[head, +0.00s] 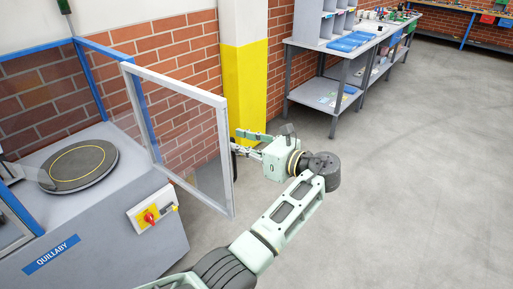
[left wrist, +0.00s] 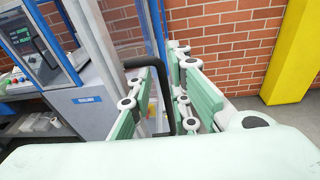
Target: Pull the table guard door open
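The table guard door (head: 182,88) is a clear panel in a white frame. In the head view it stands swung out from the blue-framed guard, at an angle over the front of the grey machine table (head: 95,215). My left gripper (head: 240,145) is at the door's free right edge, partly hidden behind it. In the left wrist view my left gripper's (left wrist: 163,85) green fingers stand apart, on either side of the door's black handle (left wrist: 167,105). I see gaps beside the handle, and no clear clamping. My right gripper is not in view.
A round black turntable (head: 78,166) sits on the machine, with a red and yellow switch box (head: 152,214) on its front. A yellow and white pillar (head: 244,75) stands close behind my gripper. A grey workbench (head: 345,57) is farther back. The floor to the right is clear.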

